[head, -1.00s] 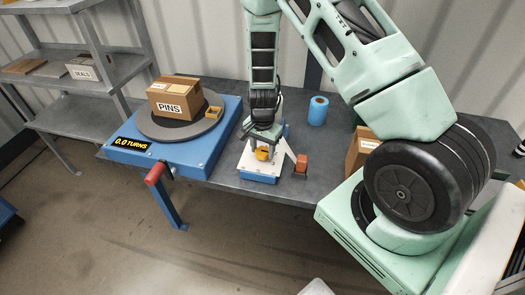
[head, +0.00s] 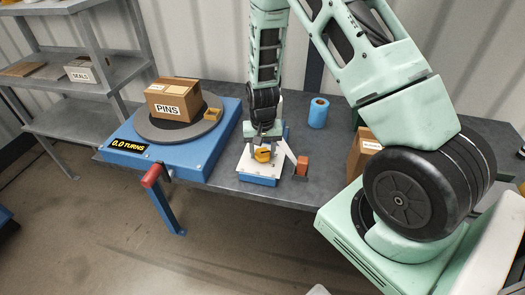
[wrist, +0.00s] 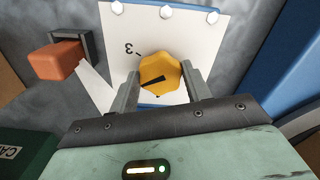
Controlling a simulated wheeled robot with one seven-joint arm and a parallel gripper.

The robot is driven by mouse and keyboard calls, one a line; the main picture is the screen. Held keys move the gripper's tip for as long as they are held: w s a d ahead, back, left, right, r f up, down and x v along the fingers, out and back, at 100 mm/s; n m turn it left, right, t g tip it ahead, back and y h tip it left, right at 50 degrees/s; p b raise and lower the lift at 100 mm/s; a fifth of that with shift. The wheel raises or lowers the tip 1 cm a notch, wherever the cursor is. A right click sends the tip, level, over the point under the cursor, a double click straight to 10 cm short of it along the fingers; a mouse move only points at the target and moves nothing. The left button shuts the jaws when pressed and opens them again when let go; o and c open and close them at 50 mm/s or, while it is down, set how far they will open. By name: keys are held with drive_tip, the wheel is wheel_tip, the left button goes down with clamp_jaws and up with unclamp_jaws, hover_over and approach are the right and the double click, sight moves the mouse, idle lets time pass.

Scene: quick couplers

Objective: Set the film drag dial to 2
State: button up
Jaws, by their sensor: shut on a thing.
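The film drag dial is a yellow faceted knob (head: 262,155) with a black pointer mark, on a white plate (head: 247,163) over a blue base. In the wrist view the knob (wrist: 161,75) sits between the two fingers of my gripper (wrist: 160,88), which is shut on it. A numeral 3 shows on the plate at the knob's upper left in that view. The pointer slants across the knob; its exact setting cannot be read. Other numerals are mostly hidden by the knob and fingers. In the head view my gripper (head: 264,139) is above and behind the knob.
An orange block (head: 302,165) on a pale arm stands right of the plate. A blue turntable unit (head: 205,165) carries a PINS box (head: 174,101); its display reads 0.0 TURNS and a red-handled crank (head: 152,175) juts forward. A blue roll (head: 318,112) stands behind right.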

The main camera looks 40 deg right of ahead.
sight(262, 153)
idle(0.4)
drive_tip(key=o, duration=1)
drive_tip(key=shift+r, duration=0.1)
wheel_tip(262, 153, up, 17)
drive_tip(key=shift+r+b, duration=0.1)
drive_tip(key=shift+b, duration=0.85)
